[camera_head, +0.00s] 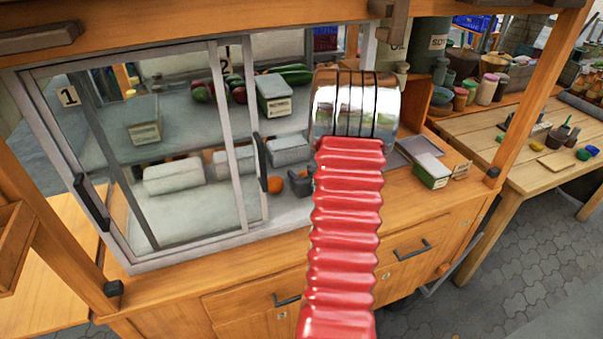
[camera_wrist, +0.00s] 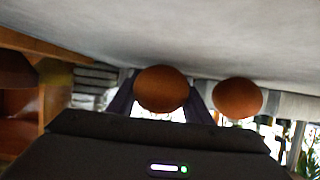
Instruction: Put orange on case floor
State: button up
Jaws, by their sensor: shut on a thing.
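In the head view an orange (camera_head: 275,185) shows at the open right side of the glass case, just left of my dark gripper (camera_head: 300,182). In the wrist view my gripper (camera_wrist: 161,92) is shut on an orange (camera_wrist: 161,88) between its two fingers. A second round orange-brown thing (camera_wrist: 237,98) shows to its right, apart from the fingers; I cannot tell if it is another orange or a reflection. The pale case floor (camera_head: 205,222) lies behind the sliding glass. My red ribbed arm hides part of the case's right side.
Sliding glass doors with grey frames (camera_head: 228,140) cover the left of the case. Pale blocks (camera_head: 172,175) and a labelled box (camera_head: 273,95) sit inside. A green-and-white box (camera_head: 431,172) stands on the wooden counter at right.

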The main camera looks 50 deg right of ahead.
jog(key=o, duration=1.1)
jog(key=v, duration=1.2)
dwell(0.5)
